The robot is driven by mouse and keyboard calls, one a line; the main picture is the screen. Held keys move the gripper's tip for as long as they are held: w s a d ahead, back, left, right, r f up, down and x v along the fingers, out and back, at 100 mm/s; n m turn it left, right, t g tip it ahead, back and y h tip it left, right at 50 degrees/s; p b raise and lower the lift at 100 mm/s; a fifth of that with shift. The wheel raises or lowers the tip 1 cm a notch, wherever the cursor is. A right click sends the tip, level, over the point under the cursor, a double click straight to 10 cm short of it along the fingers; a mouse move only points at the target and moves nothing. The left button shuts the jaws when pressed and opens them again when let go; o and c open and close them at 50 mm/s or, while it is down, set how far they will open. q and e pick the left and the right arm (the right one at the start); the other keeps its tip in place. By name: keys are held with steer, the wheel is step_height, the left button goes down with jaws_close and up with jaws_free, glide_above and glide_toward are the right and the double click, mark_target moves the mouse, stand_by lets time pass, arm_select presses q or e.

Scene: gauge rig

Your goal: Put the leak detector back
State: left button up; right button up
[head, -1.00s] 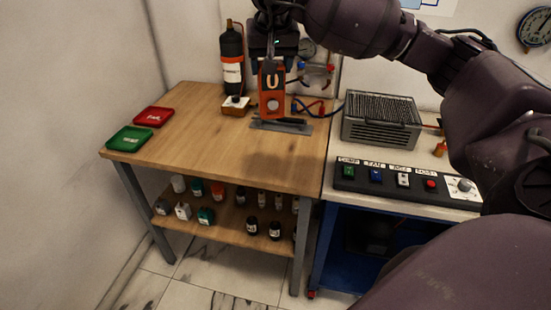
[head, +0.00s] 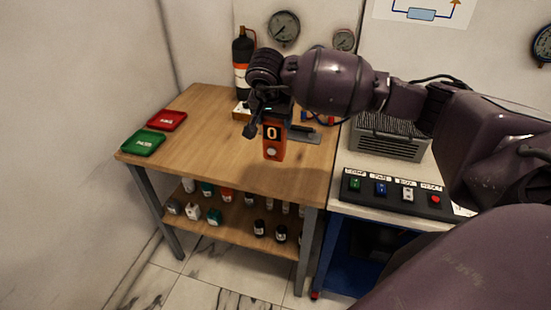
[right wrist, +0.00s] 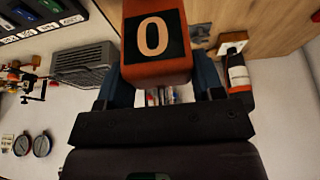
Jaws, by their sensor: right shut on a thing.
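The leak detector (head: 273,150) is an orange block with a black display reading 0. It hangs upright above the wooden bench (head: 215,140), in front of the grey plate. My right gripper (head: 271,112) is shut on its upper part and points down. In the right wrist view the detector (right wrist: 150,76) sits between the two fingers (right wrist: 162,88), with its display facing the camera. A flat grey plate (head: 305,136) with a dark piece on it lies on the bench, partly hidden behind the detector. My left gripper is out of view.
Red (head: 167,119) and green (head: 143,143) trays lie at the bench's left. A black cylinder (head: 243,55) stands at the back. At right are a grey ribbed box (head: 390,140) and a button panel (head: 395,190). The bench's front left is clear.

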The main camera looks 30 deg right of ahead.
mark_target(275, 158)
step_height(275, 158, down, 13)
steer(key=shift+r+p, duration=0.1)
steer(key=shift+p, duration=0.3)
steer(key=shift+f, duration=0.2)
steer(key=o, duration=1.6)
